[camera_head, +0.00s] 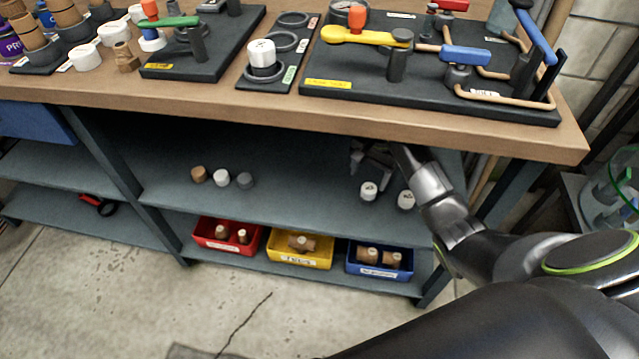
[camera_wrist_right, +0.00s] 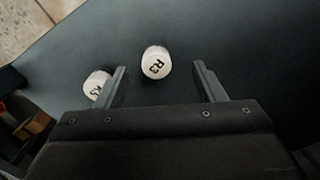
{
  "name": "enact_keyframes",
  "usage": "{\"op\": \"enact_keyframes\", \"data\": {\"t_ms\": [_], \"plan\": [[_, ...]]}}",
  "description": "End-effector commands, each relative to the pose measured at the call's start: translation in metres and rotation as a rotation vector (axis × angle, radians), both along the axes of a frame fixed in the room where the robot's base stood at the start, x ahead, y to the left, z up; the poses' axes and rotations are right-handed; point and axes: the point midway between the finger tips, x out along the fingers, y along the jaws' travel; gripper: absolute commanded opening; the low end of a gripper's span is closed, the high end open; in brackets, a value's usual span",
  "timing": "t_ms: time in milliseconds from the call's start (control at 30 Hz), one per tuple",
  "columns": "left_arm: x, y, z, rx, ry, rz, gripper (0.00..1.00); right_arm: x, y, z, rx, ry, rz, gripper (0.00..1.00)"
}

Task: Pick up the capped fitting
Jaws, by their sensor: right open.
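Two white-capped fittings stand on the middle shelf in the head view, one on the left (camera_head: 369,190) and one on the right (camera_head: 406,199). In the right wrist view, one cap marked R3 (camera_wrist_right: 155,62) lies between the lines of my right gripper's fingertips (camera_wrist_right: 160,67), and no contact shows. The other white cap (camera_wrist_right: 97,84) sits outside the left finger, its mark partly hidden. My right gripper (camera_head: 372,160) is open under the bench top, above and behind the caps in the head view, partly in shadow. My left gripper is out of view.
The bench top edge (camera_head: 300,116) hangs over the shelf (camera_head: 300,205). Below stand a red bin (camera_head: 212,245), a yellow bin (camera_head: 300,262) and a blue bin (camera_head: 380,274) with fittings. Brown, white (camera_head: 221,178) and grey caps sit farther left. Shelf between the groups is clear.

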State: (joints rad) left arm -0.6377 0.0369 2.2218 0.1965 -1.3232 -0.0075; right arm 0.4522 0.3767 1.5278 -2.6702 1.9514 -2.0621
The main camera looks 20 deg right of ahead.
Motion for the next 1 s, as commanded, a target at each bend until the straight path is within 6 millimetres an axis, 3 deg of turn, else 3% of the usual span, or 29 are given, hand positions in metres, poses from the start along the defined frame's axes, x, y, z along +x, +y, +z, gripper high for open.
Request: {"op": "enact_keyframes", "data": {"t_ms": [233, 700, 1000], "plan": [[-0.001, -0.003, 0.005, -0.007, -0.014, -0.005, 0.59, 0.000, -0.012, -0.004, -0.074, 0.010, 0.035, 0.63], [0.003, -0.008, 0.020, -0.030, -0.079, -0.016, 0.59, 0.004, -0.011, -0.065, -0.072, 0.010, 0.033, 0.63], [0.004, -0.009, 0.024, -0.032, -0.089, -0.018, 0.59, 0.004, -0.011, -0.069, -0.072, 0.008, 0.033, 0.63]]}}
